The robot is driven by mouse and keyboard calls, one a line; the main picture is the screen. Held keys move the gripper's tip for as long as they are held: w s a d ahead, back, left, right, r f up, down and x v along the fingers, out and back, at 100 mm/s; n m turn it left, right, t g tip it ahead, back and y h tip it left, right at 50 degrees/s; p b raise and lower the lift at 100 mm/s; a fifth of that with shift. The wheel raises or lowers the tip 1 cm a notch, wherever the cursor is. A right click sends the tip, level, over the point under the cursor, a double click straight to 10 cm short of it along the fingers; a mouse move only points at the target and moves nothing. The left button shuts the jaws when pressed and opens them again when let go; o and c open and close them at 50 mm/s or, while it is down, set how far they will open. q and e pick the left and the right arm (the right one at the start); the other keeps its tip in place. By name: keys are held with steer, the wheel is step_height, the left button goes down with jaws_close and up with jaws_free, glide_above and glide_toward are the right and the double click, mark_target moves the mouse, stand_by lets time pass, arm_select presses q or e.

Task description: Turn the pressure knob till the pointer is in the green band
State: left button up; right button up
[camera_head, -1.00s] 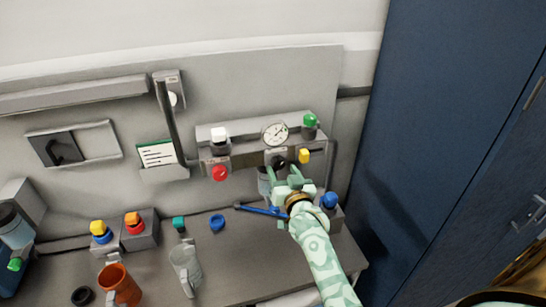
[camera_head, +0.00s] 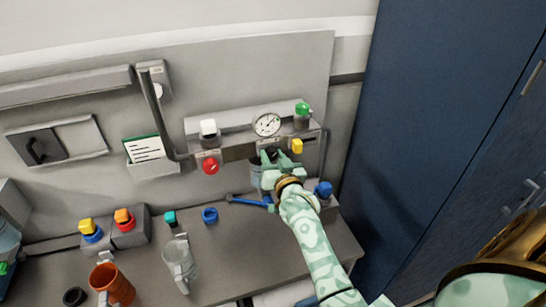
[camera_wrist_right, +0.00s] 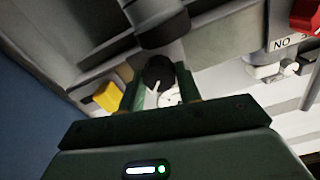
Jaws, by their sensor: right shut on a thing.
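The black pressure knob (camera_head: 270,154) is on the front of the grey wall unit, below the round white gauge (camera_head: 266,124). My right gripper (camera_head: 268,162) is at the knob, its fingers on either side. In the right wrist view the dark round knob (camera_wrist_right: 158,72) sits between the green fingers of the gripper (camera_wrist_right: 160,90), which is shut on it. The gauge has a dark pointer on a white face; its green band is too small to make out, so I cannot tell where the pointer stands against it. My left gripper is not in view.
A red button (camera_head: 211,166), a yellow button (camera_head: 297,146) and a green-topped fitting (camera_head: 302,109) are close around the knob. A blue-handled tool (camera_head: 247,200), a glass mug (camera_head: 179,262) and an orange mug (camera_head: 113,284) are on the bench. A blue cabinet (camera_head: 440,110) stands at right.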

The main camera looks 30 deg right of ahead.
steer(key=shift+r+m+p, duration=0.1)
steer(key=shift+m+p, duration=1.2)
steer(key=shift+m, duration=0.1)
steer(key=shift+m+p, duration=0.9)
steer(key=shift+m, duration=0.6)
steer(key=o, duration=1)
steer(key=shift+w+f, duration=0.1)
steer(key=shift+f, duration=0.1)
